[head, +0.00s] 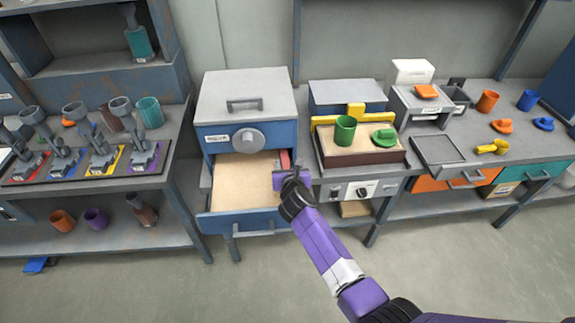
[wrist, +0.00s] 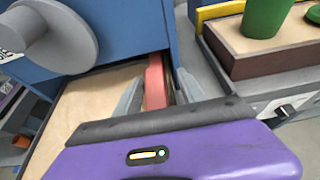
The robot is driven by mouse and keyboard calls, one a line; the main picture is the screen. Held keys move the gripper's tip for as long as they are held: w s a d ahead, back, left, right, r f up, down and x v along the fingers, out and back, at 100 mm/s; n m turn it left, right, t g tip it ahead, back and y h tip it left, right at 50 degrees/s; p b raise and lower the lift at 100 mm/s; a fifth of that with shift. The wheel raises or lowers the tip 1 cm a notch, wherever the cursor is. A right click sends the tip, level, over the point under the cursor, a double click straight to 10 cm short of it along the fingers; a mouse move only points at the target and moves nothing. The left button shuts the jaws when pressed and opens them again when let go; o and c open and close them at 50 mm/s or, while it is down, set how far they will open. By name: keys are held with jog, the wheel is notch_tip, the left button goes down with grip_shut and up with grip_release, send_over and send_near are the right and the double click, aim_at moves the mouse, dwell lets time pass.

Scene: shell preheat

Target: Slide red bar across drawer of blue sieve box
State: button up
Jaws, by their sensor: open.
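The blue sieve box (head: 222,130) has a grey top with a handle and a round grey knob on its front. Its drawer (head: 240,222) is pulled out and holds a flat bed of sand. The red bar (head: 285,158) is at the drawer's right side, close under the box front. In the wrist view the red bar (wrist: 155,82) shows between the two fingers of my gripper (wrist: 160,87). My gripper is open, with one finger on each side of the bar; contact cannot be told. The bar's near end is hidden behind my gripper's body.
Right of the box, a brown-sided sand tray (head: 365,158) holds a green cup (head: 345,130) and a green piece. A control panel with a dial (head: 362,190) sits below it. A left bench (head: 150,183) carries several grey tools on coloured mats. Open floor lies in front.

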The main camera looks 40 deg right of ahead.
jog(key=shift+p+v, duration=0.5)
jog(key=shift+v, duration=3.45)
